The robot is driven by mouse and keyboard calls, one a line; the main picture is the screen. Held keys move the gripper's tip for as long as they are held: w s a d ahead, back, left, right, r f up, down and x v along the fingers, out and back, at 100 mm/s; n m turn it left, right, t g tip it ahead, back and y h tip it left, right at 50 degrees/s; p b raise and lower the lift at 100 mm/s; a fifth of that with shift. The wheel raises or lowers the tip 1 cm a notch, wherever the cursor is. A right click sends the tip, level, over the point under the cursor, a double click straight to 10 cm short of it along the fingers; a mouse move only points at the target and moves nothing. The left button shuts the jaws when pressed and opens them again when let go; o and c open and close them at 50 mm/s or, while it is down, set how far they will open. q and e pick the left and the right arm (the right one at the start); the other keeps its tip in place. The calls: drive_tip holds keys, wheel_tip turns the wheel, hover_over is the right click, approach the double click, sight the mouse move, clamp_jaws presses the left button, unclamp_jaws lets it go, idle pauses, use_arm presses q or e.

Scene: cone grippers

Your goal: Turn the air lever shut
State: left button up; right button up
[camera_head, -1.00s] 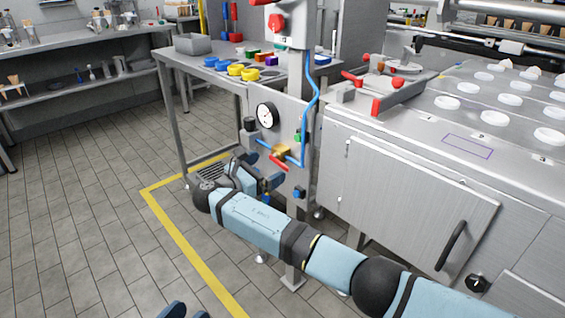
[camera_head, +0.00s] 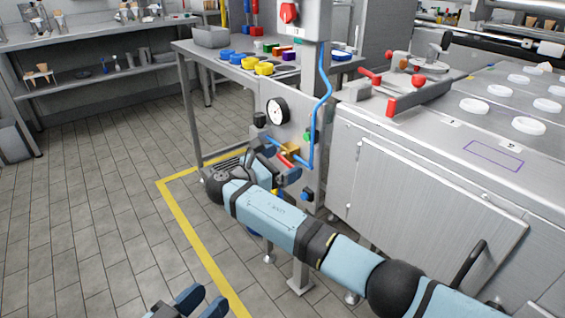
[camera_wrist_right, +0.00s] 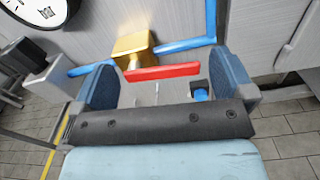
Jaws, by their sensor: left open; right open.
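The air lever (camera_head: 285,157) is a red bar on a brass valve block (camera_head: 290,149), low on the grey panel of the machine post. In the right wrist view the lever (camera_wrist_right: 162,72) lies nearly level in front of the brass block (camera_wrist_right: 134,46), roughly along the blue air pipe (camera_wrist_right: 185,45). My right gripper (camera_head: 278,163) is open at the lever. In its wrist view the two blue-padded fingers (camera_wrist_right: 163,82) stand on either side of the lever, with gaps visible. My left gripper (camera_head: 190,302) is open and empty, low over the floor at the bottom edge.
A green button (camera_head: 308,136) and a blue hose (camera_head: 324,90) are close on the right. A steel cabinet (camera_head: 415,195) stands right of the post. The floor at left is clear.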

drive_tip(key=c, duration=0.8)
